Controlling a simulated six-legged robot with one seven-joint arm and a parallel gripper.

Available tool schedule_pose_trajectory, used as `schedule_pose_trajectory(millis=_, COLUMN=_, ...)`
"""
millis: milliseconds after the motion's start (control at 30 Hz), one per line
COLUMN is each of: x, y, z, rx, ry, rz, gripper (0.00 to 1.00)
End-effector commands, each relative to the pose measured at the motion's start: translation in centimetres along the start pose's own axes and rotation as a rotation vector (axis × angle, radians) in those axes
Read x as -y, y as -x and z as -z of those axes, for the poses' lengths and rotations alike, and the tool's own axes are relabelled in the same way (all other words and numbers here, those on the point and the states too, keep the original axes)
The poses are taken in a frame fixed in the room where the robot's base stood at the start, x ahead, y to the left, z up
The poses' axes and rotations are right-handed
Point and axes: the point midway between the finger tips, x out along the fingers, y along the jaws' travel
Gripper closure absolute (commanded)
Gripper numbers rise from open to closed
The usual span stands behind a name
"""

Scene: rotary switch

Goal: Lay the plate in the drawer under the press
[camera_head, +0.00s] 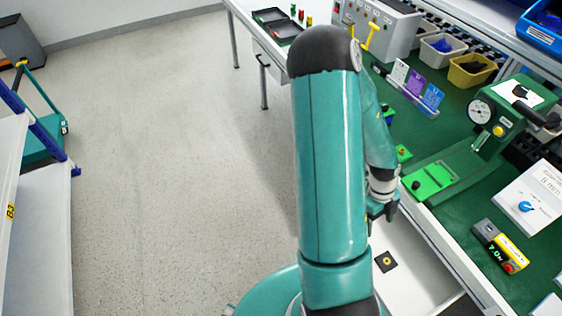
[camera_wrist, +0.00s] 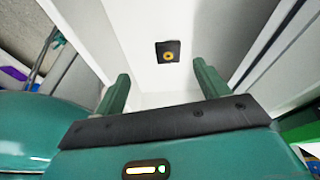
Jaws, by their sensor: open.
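The white drawer (camera_head: 408,247) stands pulled out below the bench, at the lower right of the head view. A small dark square plate with a yellow ring (camera_head: 385,261) lies flat on its floor. The plate also shows in the wrist view (camera_wrist: 160,46), ahead of my fingers and apart from them. My gripper (camera_wrist: 162,78) is open and empty, pointing into the drawer. In the head view my gripper (camera_head: 382,210) is partly hidden by my arm. The green press (camera_head: 455,165) with a round gauge stands on the bench above the drawer.
On the bench, a yellow-and-black device (camera_head: 499,245) and a white box with a blue knob (camera_head: 532,200) stand right of the drawer. Card holders and bins (camera_head: 470,70) stand farther back. A white shelf (camera_head: 35,235) is at left. The floor between is clear.

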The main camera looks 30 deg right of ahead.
Motion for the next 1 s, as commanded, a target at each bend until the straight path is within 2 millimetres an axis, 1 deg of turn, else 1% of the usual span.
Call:
schedule_pose_trajectory(millis=33, x=-0.8, y=1.5, z=-1.6, rx=0.041, ry=0.084, rz=0.002, gripper=0.26)
schedule_pose_trajectory(millis=67, x=-1.4, y=2.4, z=-2.4, rx=0.064, ry=0.144, rz=0.003, gripper=0.26)
schedule_pose_trajectory(millis=100, x=-2.3, y=3.7, z=-3.6, rx=0.097, ry=0.233, rz=0.008, gripper=0.26)
schedule_pose_trajectory(millis=167, x=-3.8, y=5.9, z=-5.4, rx=0.146, ry=0.376, rz=0.019, gripper=0.26)
schedule_pose_trajectory(millis=200, x=-4.8, y=7.3, z=-6.4, rx=0.177, ry=0.474, rz=0.030, gripper=0.26)
schedule_pose_trajectory(millis=333, x=-8.4, y=12.1, z=-9.1, rx=0.266, ry=0.789, rz=0.085, gripper=0.26)
schedule_pose_trajectory(millis=400, x=-10.4, y=14.6, z=-10.0, rx=0.305, ry=0.961, rz=0.128, gripper=0.26)
schedule_pose_trajectory(millis=467, x=-12.2, y=16.8, z=-10.6, rx=0.335, ry=1.106, rz=0.170, gripper=0.26)
schedule_pose_trajectory(millis=500, x=-13.4, y=18.2, z=-10.9, rx=0.351, ry=1.205, rz=0.203, gripper=0.26)
schedule_pose_trajectory(millis=633, x=-17.4, y=22.7, z=-11.1, rx=0.387, ry=1.519, rz=0.325, gripper=0.26)
schedule_pose_trajectory(millis=700, x=-19.5, y=24.9, z=-10.8, rx=0.393, ry=1.685, rz=0.401, gripper=0.26)
schedule_pose_trajectory(millis=767, x=-21.3, y=26.7, z=-10.3, rx=0.390, ry=1.827, rz=0.474, gripper=0.26)
schedule_pose_trajectory(millis=800, x=-22.4, y=27.8, z=-9.9, rx=0.383, ry=1.918, rz=0.524, gripper=0.26)
schedule_pose_trajectory(millis=867, x=-24.2, y=29.5, z=-9.2, rx=0.366, ry=2.054, rz=0.606, gripper=0.26)
schedule_pose_trajectory(millis=1000, x=-27.9, y=32.7, z=-6.9, rx=0.283, ry=2.356, rz=0.813, gripper=0.26)
